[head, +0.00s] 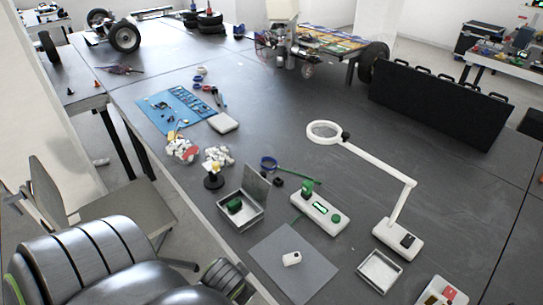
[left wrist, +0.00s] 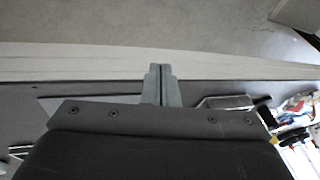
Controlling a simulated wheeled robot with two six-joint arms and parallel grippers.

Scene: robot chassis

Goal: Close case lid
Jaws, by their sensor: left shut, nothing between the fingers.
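A small grey metal case (head: 241,216) stands near the table's front edge in the head view, with a green object (head: 235,205) inside. Its lid (head: 257,190) is hinged at the far side and stands raised, so the case is open. My left gripper (left wrist: 162,68) shows in the left wrist view, its two grey fingers together with nothing between them. It is near a long pale table edge. A metal-rimmed shape (left wrist: 235,102) lies to its right; I cannot tell whether it is the case. Neither gripper shows in the head view.
A green-and-white device (head: 320,212) stands right of the case, and a grey mat (head: 290,265) lies in front. A small stand (head: 213,180) is to the left. A magnifier lamp (head: 398,238) and an open tray (head: 380,271) are farther right.

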